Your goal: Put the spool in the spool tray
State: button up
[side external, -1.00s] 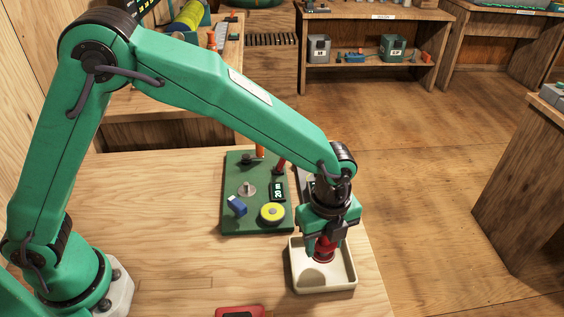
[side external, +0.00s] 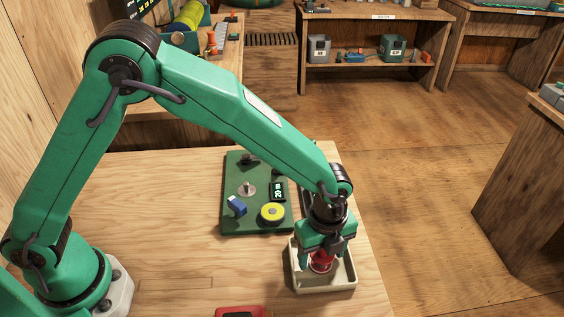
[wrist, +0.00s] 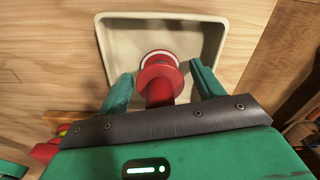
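The red spool (side external: 321,263) is inside the cream spool tray (side external: 326,286), at about its middle. In the wrist view the spool (wrist: 160,72) shows a red flange with a white ring, within the walls of the tray (wrist: 150,30). My gripper (side external: 322,257) is down over the tray. Its two green fingers stand on either side of the spool, open, with a visible gap on each side in the wrist view (wrist: 160,76). The spool's near end is hidden by my gripper.
A green board (side external: 230,218) with a yellow reel (side external: 272,213), a blue block (side external: 236,205) and a small display (side external: 278,191) lies behind and left of the tray. A red item (side external: 241,312) is at the front edge. The table's left middle is clear.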

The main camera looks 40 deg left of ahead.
jog(key=shift+r, duration=0.1)
notch_tip(320, 180, up, 12)
jog(key=shift+r, duration=0.1)
dwell(0.9)
dwell(0.5)
